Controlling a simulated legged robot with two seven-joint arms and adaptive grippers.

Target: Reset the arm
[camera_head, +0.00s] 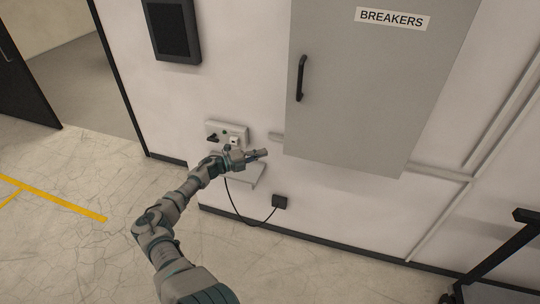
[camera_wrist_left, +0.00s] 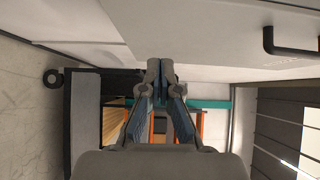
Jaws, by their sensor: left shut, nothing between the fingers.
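My left arm reaches in from the bottom of the head view, and its gripper (camera_head: 262,153) is stretched out near the wall, pointing right. The gripper is shut and empty. It also shows in the left wrist view (camera_wrist_left: 160,68), with its fingertips together. In the head view it is in front of the wall, just right of a small wall box (camera_head: 227,130) and below left of the grey breaker cabinet (camera_head: 370,85). I cannot tell its exact distance from the wall. My right gripper does not show.
The cabinet door has a black handle (camera_head: 300,78). A small shelf (camera_head: 250,178) sits below the wall box, and a black cable runs to an outlet (camera_head: 280,201). A dark frame (camera_head: 495,260) stands at the lower right. The floor at left is clear.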

